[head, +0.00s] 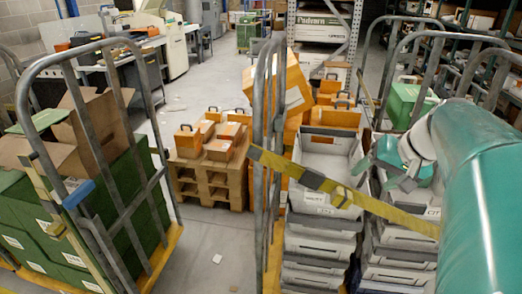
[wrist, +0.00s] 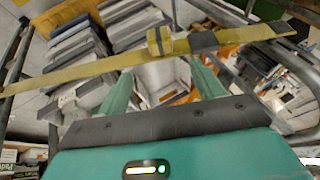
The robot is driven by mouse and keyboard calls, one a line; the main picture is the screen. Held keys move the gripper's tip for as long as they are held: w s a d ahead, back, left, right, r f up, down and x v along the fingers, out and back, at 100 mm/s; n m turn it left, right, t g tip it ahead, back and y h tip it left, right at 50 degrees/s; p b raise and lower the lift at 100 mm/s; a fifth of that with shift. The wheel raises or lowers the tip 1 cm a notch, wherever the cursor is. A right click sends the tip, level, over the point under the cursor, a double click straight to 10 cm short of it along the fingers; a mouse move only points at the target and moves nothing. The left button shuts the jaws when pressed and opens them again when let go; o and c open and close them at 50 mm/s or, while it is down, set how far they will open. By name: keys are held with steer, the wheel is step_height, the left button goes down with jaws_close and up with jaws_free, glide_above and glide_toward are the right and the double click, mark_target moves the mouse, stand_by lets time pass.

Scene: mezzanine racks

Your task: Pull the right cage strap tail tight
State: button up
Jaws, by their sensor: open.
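A yellow strap (head: 400,221) runs slantwise across the front of the right cage, from the cage's left post down to the right. A buckle (head: 341,197) and a dark grey patch (head: 312,179) show on it. In the wrist view the strap (wrist: 80,73) crosses the upper part, with the buckle (wrist: 160,40) near the middle and the wider patched part to its right. Which part is the loose tail I cannot tell for sure. My gripper (head: 385,172) is open and empty over the right cage. In the wrist view its fingers (wrist: 162,87) point at the strap, apart from it.
The right cage's grey posts (head: 268,120) stand beside stacked grey totes (head: 320,222). A left cage (head: 110,150) holds green crates and open cardboard boxes. A wooden pallet (head: 208,180) with orange boxes stands between.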

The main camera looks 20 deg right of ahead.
mark_target(346, 194)
steer(key=x, duration=1.4)
steer(key=c, duration=1.4)
steer(key=s+d+f, duration=0.1)
steer(key=d, duration=0.1)
steer(key=s+d, duration=0.1)
steer(key=d, duration=0.1)
steer(key=s+d+f, duration=0.1)
steer(key=d, duration=0.1)
steer(key=shift+s+f, duration=0.35)
steer(key=shift+s, duration=0.05)
steer(key=o, duration=1.4)
steer(key=shift+s+d, duration=0.1)
steer(key=shift+d, duration=0.05)
